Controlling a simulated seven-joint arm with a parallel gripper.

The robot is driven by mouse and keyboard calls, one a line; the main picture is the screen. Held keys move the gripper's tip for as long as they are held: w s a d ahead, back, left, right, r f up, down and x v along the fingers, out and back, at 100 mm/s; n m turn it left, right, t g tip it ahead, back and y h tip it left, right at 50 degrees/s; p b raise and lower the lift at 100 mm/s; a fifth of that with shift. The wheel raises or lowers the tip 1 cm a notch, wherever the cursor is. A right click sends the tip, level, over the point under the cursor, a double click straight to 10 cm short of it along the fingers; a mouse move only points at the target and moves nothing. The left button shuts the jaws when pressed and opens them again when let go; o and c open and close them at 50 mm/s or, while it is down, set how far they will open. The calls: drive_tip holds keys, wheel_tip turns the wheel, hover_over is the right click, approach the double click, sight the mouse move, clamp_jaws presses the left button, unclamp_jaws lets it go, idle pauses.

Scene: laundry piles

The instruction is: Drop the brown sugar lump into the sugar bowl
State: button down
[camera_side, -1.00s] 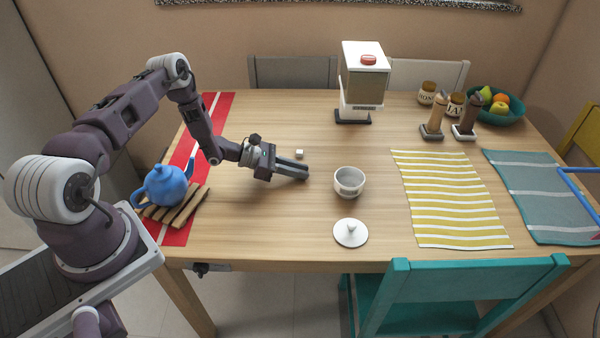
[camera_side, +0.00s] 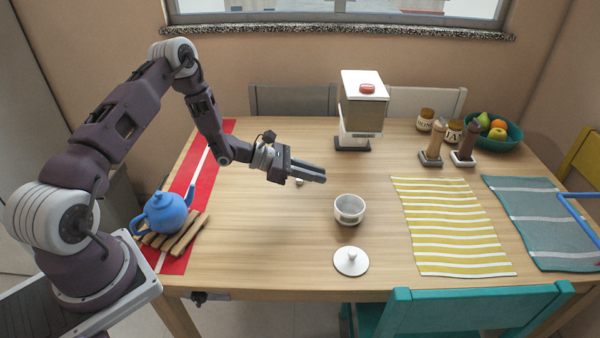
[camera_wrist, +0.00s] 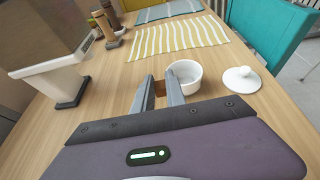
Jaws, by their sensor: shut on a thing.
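My gripper (camera_side: 322,174) is raised a little above the table, left of the sugar bowl. In the wrist view its two fingers (camera_wrist: 160,85) are shut on a small brown sugar lump (camera_wrist: 160,89). The fingers hide the lump in the side view. The white sugar bowl (camera_side: 349,216) stands upright and uncovered on the table; it also shows in the wrist view (camera_wrist: 190,84), just beyond and right of the fingertips. Its white lid (camera_side: 351,262) lies on the table in front of it. A small white lump (camera_side: 299,183) is on the table, partly hidden under my gripper.
A blue teapot (camera_side: 165,214) stands on wooden slats at left. A white dispenser (camera_side: 361,105) stands at the back. Two mills (camera_side: 466,145), jars and a fruit bowl (camera_side: 500,140) are at back right. A yellow striped cloth (camera_side: 452,228) lies right of the bowl. Table between gripper and bowl is clear.

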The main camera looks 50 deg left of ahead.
drive_tip(key=r, duration=0.1)
hover_over(353, 201)
drive_tip(key=s+d, duration=0.2)
drive_tip(key=s, duration=0.1)
drive_tip(key=shift+s+d+f, duration=0.1)
drive_tip(key=shift+s+f, duration=0.05)
drive_tip(key=shift+f, duration=2.7)
drive_tip(key=c, duration=1.3)
unclamp_jaws()
drive_tip(key=v, duration=0.7)
